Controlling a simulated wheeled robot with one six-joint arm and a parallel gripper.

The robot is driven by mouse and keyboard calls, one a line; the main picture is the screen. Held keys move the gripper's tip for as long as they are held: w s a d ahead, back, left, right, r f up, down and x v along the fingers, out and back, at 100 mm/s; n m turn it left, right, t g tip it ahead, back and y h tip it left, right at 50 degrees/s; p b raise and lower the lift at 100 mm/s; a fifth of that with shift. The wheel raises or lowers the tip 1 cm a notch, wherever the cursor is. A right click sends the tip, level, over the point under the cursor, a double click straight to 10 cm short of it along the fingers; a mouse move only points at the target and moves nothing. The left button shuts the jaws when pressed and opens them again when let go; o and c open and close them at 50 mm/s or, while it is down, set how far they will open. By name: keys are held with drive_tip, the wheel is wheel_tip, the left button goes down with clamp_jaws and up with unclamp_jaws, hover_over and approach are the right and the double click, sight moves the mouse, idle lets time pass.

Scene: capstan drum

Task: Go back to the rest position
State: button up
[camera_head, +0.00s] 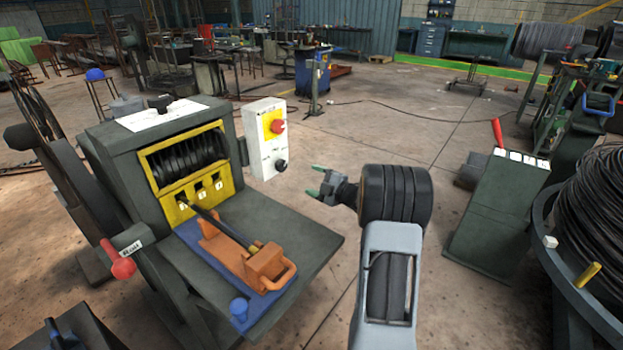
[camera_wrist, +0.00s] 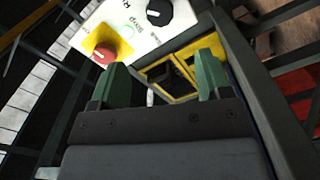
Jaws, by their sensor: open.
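My gripper (camera_head: 322,184) is held up in the air to the right of the machine, with its green fingertips pointing left toward it. In the wrist view its two green fingers (camera_wrist: 162,80) stand apart with nothing between them. The dark green machine (camera_head: 115,160) has a yellow-framed window with a dark ribbed drum (camera_head: 188,157) behind it. The white control box (camera_head: 265,140) with a red button and a black knob is on the machine's right side. It also shows beyond the fingers in the wrist view (camera_wrist: 130,32). My gripper is apart from it.
A red-knobbed lever (camera_head: 123,268) sticks out at left. A green pedestal with a red lever (camera_head: 495,205) and a large wire coil (camera_head: 597,215) stand at right. Open floor lies behind my arm.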

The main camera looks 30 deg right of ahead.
drive_tip(key=s+a+r+m+g+h+p, duration=0.1)
drive_tip(key=a+r+m+h+p, duration=0.15)
drive_tip(key=r+m+h, duration=0.3)
drive_tip(key=s+a+r+m+g+h+p, duration=0.1)
drive_tip(key=a+r+m+h+p, duration=0.1)
drive_tip(key=r+m+h+p, duration=0.35)
drive_tip(key=s+a+m+g+y+p, duration=0.1)
drive_tip(key=s+a+m+g, duration=0.1)
drive_tip(key=s+a, duration=0.3)
drive_tip(key=s+a+r+m+g+y+p, duration=0.1)
drive_tip(key=s+a+g, duration=0.4)
drive_tip(key=s, duration=0.7)
drive_tip(key=s+a+r+m+g+y+p, duration=0.1)
drive_tip(key=s+a+m+g+p, duration=0.1)
drive_tip(key=s+a, duration=0.3)
drive_tip(key=s+m+g, duration=0.1)
drive_tip(key=s, duration=0.3)
drive_tip(key=shift+m+g+y, duration=0.3)
drive_tip(key=shift+g, duration=0.1)
